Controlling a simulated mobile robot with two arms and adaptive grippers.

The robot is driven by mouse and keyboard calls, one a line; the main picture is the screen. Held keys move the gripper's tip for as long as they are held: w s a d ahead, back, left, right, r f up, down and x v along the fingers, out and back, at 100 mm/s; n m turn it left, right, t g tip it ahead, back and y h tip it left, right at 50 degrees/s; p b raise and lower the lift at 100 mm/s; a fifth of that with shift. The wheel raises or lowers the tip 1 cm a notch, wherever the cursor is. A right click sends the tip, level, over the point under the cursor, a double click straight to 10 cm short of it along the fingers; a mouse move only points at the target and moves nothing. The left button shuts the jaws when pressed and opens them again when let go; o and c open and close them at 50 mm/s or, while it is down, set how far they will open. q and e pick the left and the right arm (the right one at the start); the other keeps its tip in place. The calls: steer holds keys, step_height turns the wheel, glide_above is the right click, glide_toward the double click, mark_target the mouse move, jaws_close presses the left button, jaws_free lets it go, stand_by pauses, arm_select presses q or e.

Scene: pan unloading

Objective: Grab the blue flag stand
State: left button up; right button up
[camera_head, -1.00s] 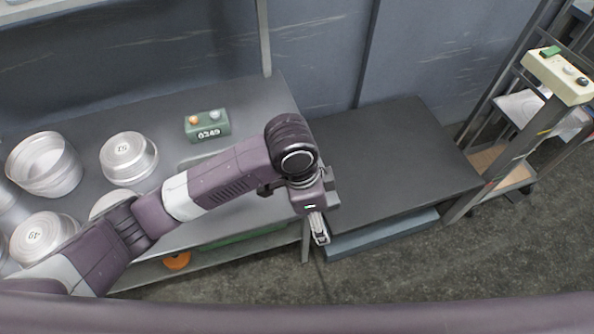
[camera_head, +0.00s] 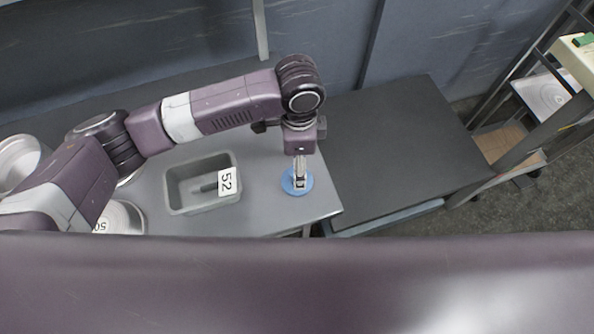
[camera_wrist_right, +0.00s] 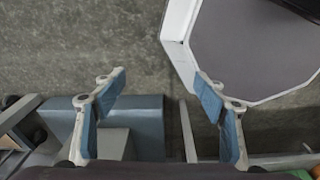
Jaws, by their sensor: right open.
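The blue flag stand shows in the head view as a round blue base (camera_head: 288,188) near the right end of the grey table. My left gripper (camera_head: 300,184) is directly above the base in the picture and covers its middle, so any upper part of the stand is hidden. I cannot tell whether its fingers touch the stand or are shut on it. My right gripper (camera_wrist_right: 161,82) is open and empty in the right wrist view, its two blue-padded fingers spread apart with grey floor behind them.
A grey bin (camera_head: 176,188) labelled 52 holds a dark item, left of the stand. Round metal pans (camera_head: 124,214) stand at the left, partly behind my arm. A lower dark table (camera_head: 405,150) at the right is clear. A shelf rack stands at far right.

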mark_target(287, 181)
arm_select(q)
steer(key=f, duration=0.1)
steer(key=s+f+p, duration=0.1)
steer(key=f, duration=0.1)
steer(key=shift+f, duration=0.25)
steer(key=shift+w+f, duration=0.25)
steer(key=shift+f, duration=0.7)
steer(key=c, duration=0.3)
steer(key=shift+s, duration=0.1)
steer(key=c, duration=1)
steer(key=shift+s, duration=0.1)
jaws_close()
arm_select(e)
steer(key=shift+s+r, duration=0.7)
steer(key=shift+r, duration=0.05)
